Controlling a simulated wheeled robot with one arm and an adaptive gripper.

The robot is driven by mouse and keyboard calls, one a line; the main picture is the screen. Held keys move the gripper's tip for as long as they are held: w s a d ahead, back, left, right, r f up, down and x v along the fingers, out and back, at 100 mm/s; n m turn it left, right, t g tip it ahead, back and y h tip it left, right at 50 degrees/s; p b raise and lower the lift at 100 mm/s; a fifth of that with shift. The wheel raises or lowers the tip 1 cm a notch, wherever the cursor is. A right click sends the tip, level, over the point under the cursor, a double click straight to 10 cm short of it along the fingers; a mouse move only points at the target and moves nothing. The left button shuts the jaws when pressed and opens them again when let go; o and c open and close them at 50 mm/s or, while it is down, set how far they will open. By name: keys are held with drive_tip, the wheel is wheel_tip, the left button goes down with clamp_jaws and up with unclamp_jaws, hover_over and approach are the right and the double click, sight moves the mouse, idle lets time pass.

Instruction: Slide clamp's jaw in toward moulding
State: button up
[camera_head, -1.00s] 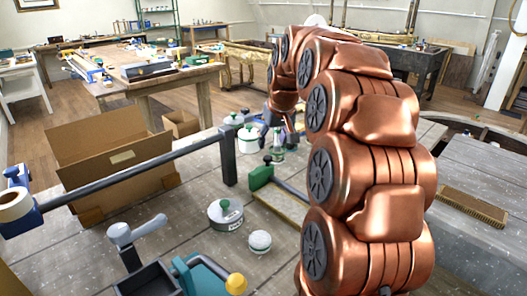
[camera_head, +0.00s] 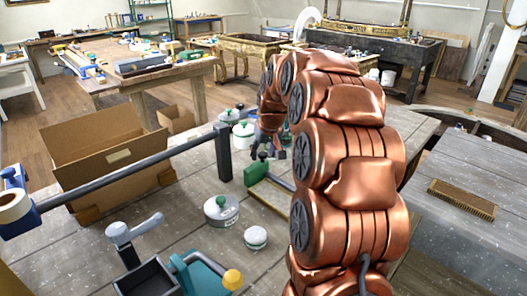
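A clamp with a green jaw (camera_head: 256,171) and a dark knob on top lies on the grey workbench (camera_head: 185,235), right of centre. A dark bar (camera_head: 281,182) runs from the green jaw to the right, behind my arm. A tan wooden strip, perhaps the moulding (camera_head: 268,197), lies along its near side, partly hidden by my arm. My gripper (camera_head: 267,150) hangs from the copper arm just behind and above the green jaw, near the dark knob. Its fingers are small and dark. I cannot tell whether they touch the knob or how far apart they are.
A long dark bar with an upright end (camera_head: 223,152) spans the left of the bench. White tins with green knobs (camera_head: 221,209) stand at the front and behind the clamp. A cardboard box (camera_head: 105,150) is at left, a brush (camera_head: 461,199) at right. The bench front centre is partly clear.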

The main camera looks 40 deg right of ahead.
clamp_jaws()
idle(0.3)
drive_tip(key=shift+s, duration=0.1)
drive_tip(key=shift+s+f+b, duration=0.15)
drive_tip(key=shift+s+b, duration=0.1)
drive_tip(key=shift+b, duration=0.35)
drive_tip(key=shift+s+d, duration=0.1)
drive_tip(key=shift+s, duration=0.2)
drive_tip(key=shift+o, duration=1.1)
unclamp_jaws()
drive_tip(key=shift+r, duration=0.2)
drive_tip(key=v, duration=1.2)
